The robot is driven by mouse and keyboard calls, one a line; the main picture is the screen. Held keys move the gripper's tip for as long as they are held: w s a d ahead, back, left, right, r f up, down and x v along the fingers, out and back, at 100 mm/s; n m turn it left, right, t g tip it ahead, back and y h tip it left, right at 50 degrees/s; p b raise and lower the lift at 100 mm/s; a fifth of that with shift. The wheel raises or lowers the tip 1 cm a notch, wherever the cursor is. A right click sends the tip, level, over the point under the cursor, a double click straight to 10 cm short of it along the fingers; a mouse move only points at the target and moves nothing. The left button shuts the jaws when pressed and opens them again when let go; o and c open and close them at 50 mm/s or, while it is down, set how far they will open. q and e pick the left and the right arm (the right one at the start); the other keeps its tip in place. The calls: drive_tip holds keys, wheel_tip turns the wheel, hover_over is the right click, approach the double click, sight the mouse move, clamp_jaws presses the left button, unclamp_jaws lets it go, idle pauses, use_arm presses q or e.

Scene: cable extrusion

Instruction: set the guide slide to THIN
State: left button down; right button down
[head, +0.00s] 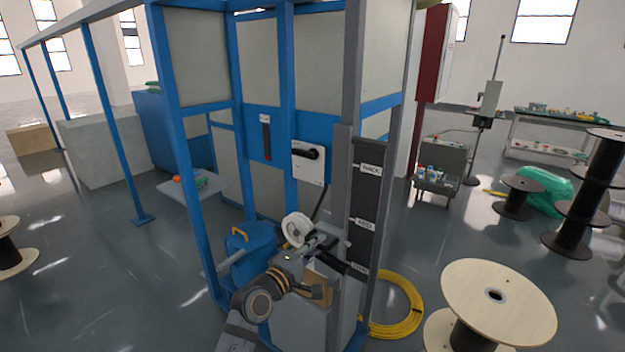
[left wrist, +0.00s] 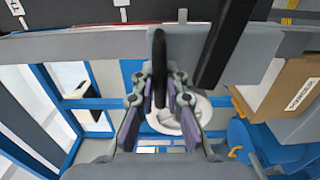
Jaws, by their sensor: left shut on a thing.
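The guide slide's black scale plate (head: 367,215) stands on a grey post and carries three white labels, one near the top, one mid-way and one near the bottom (head: 359,270). My left gripper (head: 322,243) is low in front of the post, near the height of the bottom label. In the left wrist view my left gripper (left wrist: 160,90) is shut on a thin black handle (left wrist: 160,60), which stands upright between its fingers. A thicker black bar (left wrist: 226,40) runs beside it, apart from the fingers. My right gripper is out of view.
Blue cabinet framing (head: 288,85) rises behind, with a white lever plate (head: 309,163). A blue can (head: 250,250) and a white wheel (head: 298,228) are close to my left arm. A yellow cable coil (head: 405,308) and a wooden spool (head: 497,305) lie right.

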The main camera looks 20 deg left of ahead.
use_arm(q)
drive_tip(key=shift+f+b, duration=2.8)
drive_tip(key=shift+f, duration=1)
drive_tip(key=c, duration=1.2)
unclamp_jaws()
drive_tip(key=shift+r, duration=0.25)
drive_tip(key=shift+p+v, duration=0.6)
drive_tip(key=shift+v, duration=0.9)
drive_tip(key=p, duration=0.1)
approach(320, 260)
drive_tip(key=shift+s, duration=0.15)
drive_tip(key=shift+f, duration=0.1)
